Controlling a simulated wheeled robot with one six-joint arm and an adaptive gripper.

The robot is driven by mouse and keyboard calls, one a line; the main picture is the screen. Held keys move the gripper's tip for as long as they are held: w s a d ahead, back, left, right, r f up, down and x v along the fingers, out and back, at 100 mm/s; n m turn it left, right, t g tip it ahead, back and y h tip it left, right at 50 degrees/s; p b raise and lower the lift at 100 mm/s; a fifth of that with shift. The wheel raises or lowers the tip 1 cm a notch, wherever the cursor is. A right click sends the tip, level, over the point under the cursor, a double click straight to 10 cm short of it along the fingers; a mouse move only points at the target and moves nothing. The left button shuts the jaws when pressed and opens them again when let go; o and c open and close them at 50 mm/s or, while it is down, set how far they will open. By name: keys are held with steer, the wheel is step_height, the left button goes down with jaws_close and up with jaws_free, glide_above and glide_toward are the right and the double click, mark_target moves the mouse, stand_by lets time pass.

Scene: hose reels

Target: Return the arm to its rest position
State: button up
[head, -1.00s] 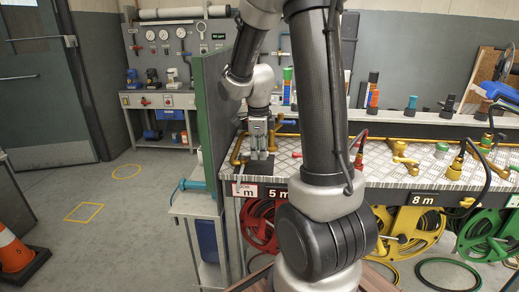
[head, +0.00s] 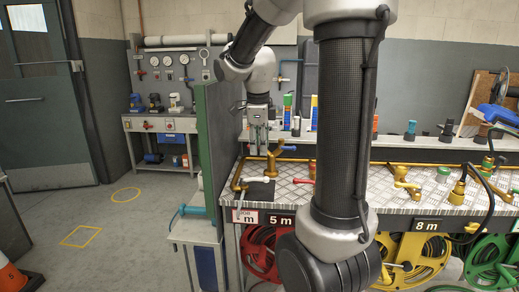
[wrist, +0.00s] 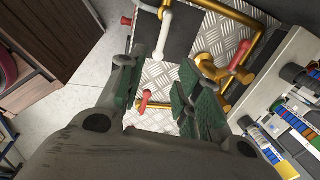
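My gripper (head: 257,149) hangs from my raised arm, pointing down above the left end of the metal workbench (head: 405,209). In the wrist view my gripper (wrist: 163,72) has its two green-padded fingers spread apart, with nothing between them. Under it are the bench's diamond-plate top (wrist: 155,75), brass pipes (wrist: 240,17) and a red-handled valve (wrist: 241,55). A white-handled fitting (wrist: 163,38) lies beyond the fingers on a dark plate. My upper arm hides the middle of the bench in the head view.
A green panel (head: 217,150) stands close to the left of my gripper. Brass taps (head: 403,181) stand on the bench, with hose reels (head: 420,258) beneath. A shelf (head: 425,150) runs behind. Open floor (head: 110,220) lies to the left, with a traffic cone (head: 10,277).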

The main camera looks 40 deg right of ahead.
stand_by(0.4)
steer(key=s+a+r+n+t, duration=0.1)
steer(key=s+a+n, duration=0.3)
steer(key=s+n, duration=0.5)
steer(key=s+a+r+n+t+y, duration=0.1)
steer(key=s+a+n, duration=0.2)
steer(key=s+n, duration=0.7)
steer(key=n, duration=0.7)
steer(key=shift+s+a+r+t, duration=0.15)
steer(key=shift+a+r+t, duration=0.1)
steer(key=shift+a+t, duration=0.15)
